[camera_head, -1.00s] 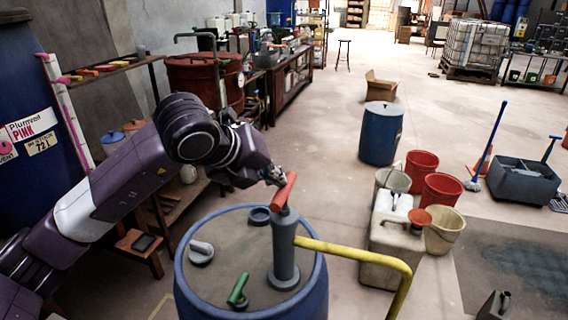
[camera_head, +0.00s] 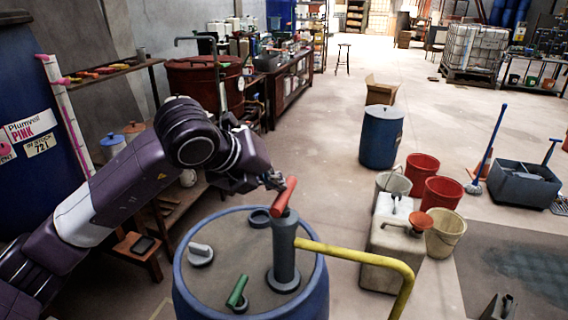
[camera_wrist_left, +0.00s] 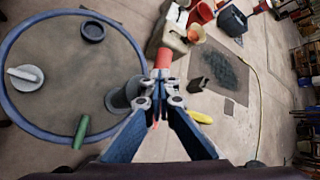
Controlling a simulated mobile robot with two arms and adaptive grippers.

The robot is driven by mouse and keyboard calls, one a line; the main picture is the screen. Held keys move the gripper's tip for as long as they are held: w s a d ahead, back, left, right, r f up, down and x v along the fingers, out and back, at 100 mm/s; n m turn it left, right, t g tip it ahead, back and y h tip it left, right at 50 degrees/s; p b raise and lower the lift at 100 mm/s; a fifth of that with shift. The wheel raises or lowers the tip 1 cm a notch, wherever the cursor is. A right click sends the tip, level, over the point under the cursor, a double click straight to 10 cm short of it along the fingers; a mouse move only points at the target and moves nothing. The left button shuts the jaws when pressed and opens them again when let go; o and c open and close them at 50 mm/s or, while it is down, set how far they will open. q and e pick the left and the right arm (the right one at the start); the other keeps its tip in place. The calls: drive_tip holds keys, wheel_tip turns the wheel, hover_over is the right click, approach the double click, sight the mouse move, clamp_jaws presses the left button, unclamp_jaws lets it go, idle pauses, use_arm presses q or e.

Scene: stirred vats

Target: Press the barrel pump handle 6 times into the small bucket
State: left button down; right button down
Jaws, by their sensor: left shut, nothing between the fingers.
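The pump's red handle (camera_head: 284,196) tops a grey pump body (camera_head: 285,250) standing on a blue-rimmed barrel (camera_head: 178,290). A yellow spout (camera_head: 345,253) runs right and bends down; its outlet is cut off by the frame. My left gripper (camera_head: 275,181) is shut and empty at the handle's upper end. In the left wrist view, the closed fingertips (camera_wrist_left: 160,84) overlap the line of sight to the red handle (camera_wrist_left: 163,58); contact is hard to tell. No bucket shows under the spout outlet, so I cannot identify the small bucket. My right gripper is not in view.
Red buckets (camera_head: 422,172), a cream bucket (camera_head: 445,232) and a pale canister (camera_head: 385,262) stand to the right. A blue drum (camera_head: 381,138) is behind them.

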use_arm(q)
drive_tip(key=shift+s+f+b, duration=0.1)
drive_tip(key=shift+f+b, duration=0.3)
drive_tip(key=shift+f, duration=0.3)
drive_tip(key=shift+r, duration=0.15)
drive_tip(key=shift+d+r+p, duration=0.2)
drive_tip(key=shift+r+p, duration=1.25)
drive_tip(key=shift+r, duration=2.05)
wheel_tip(320, 180, up, 6)
drive_tip(key=p, duration=0.2)
